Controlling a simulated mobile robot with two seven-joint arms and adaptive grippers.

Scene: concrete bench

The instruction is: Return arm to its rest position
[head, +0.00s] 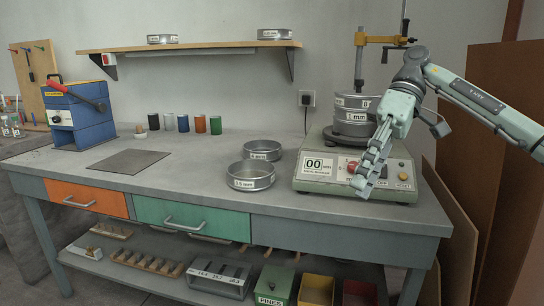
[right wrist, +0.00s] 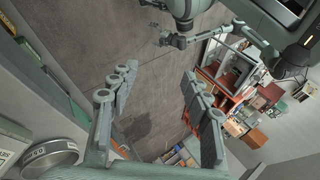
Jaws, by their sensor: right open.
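My right arm (head: 470,95) reaches in from the right edge. My left gripper is not in the head view. Small arm parts (right wrist: 175,40) at the top of the right wrist view may be mine, but their jaw state is too small to make out.
A blue press (head: 75,118), a flat plate (head: 128,161) and several cups (head: 200,124) stand further left. Brown boards (head: 490,140) lean at right. The bench's front middle is clear.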

